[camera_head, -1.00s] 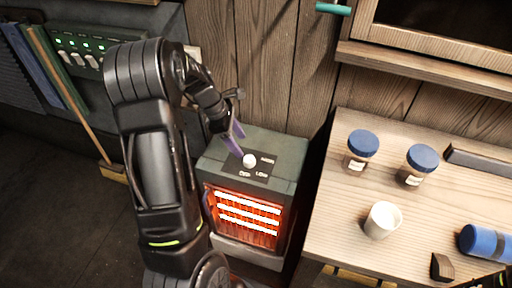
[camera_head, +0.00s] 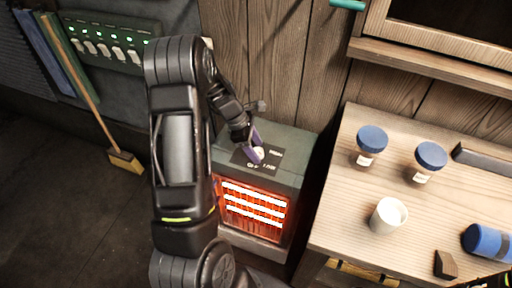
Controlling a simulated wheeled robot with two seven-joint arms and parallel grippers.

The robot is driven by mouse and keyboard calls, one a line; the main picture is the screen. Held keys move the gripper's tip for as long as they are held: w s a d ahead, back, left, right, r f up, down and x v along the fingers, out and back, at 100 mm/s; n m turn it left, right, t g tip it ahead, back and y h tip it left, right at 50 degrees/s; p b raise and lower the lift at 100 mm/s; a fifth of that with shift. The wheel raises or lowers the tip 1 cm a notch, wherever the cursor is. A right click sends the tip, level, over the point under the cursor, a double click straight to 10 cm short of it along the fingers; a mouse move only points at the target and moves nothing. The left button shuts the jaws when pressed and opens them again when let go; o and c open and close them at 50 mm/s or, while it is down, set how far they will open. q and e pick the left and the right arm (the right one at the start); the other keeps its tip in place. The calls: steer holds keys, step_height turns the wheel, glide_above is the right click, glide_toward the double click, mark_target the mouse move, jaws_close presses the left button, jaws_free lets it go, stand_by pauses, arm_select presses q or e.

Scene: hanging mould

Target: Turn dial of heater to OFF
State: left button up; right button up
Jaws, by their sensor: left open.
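The heater (camera_head: 300,170) is a grey box against the wooden wall, with glowing orange-red bars (camera_head: 250,205) on its front. A white round dial (camera_head: 260,153) sits on a dark labelled plate on its top. The labels are too small to read surely. My left gripper (camera_head: 255,150) points down at the dial from behind and to the left. Its purple fingers are open, close around or beside the dial and partly covering it. I cannot tell whether they touch it.
A wooden table (camera_head: 335,225) stands just right of the heater, with two blue-lidded jars (camera_head: 370,145), a white cup (camera_head: 388,215) and a blue cylinder (camera_head: 485,241). A broom (camera_head: 125,160) leans at left below a switch panel (camera_head: 110,45). Dark floor lies open at lower left.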

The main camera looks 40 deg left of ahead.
arm_select(q)
steer(key=shift+f, duration=0.1)
steer(key=shift+c, duration=0.5)
jaws_close()
